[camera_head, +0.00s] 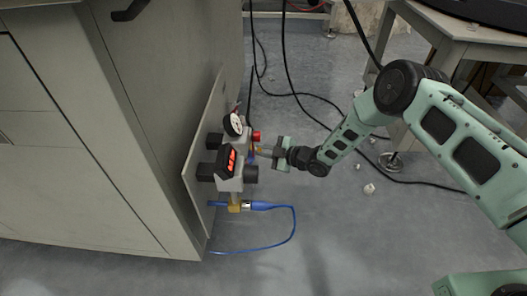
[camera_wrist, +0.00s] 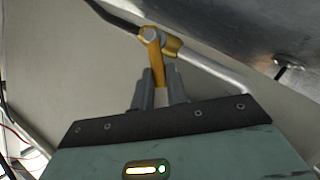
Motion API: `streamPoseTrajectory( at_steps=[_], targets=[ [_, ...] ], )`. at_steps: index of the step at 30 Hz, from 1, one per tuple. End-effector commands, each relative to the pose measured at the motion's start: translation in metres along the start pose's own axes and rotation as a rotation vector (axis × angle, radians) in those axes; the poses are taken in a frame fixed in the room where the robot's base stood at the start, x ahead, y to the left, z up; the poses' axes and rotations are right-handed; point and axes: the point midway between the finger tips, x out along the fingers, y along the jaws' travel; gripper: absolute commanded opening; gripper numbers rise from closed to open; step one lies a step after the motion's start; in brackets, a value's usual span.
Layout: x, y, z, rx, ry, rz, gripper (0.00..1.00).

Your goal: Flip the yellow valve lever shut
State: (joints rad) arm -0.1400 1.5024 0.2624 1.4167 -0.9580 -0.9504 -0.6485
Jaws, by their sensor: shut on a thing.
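The yellow valve lever (camera_wrist: 154,52) shows in the wrist view, with its pivot end at a round grey bolt head and its free end reaching down between my fingers. My gripper (camera_wrist: 161,82) is shut on the lever's free end. A brass fitting (camera_wrist: 173,46) and a grey pipe (camera_wrist: 222,73) sit right of the pivot. In the head view my gripper (camera_head: 264,151) reaches in from the right to the valve assembly on the panel. The lever is too small there to make out clearly.
The panel (camera_head: 197,150) stands beside a grey cabinet (camera_head: 90,130). It carries a round gauge (camera_head: 233,124), a red knob (camera_head: 256,136) and a box with a red display (camera_head: 231,160). A blue hose (camera_head: 293,225) loops below. Black cables (camera_head: 318,122) lie on the floor behind.

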Motion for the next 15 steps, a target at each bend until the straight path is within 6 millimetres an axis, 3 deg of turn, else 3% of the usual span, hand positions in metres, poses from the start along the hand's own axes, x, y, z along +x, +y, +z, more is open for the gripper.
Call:
streamPoseTrajectory(
  at_steps=[15],
  targets=[
    [0.006,0.024,0.004,0.383,-0.09,-0.213,0.0]
  ],
)
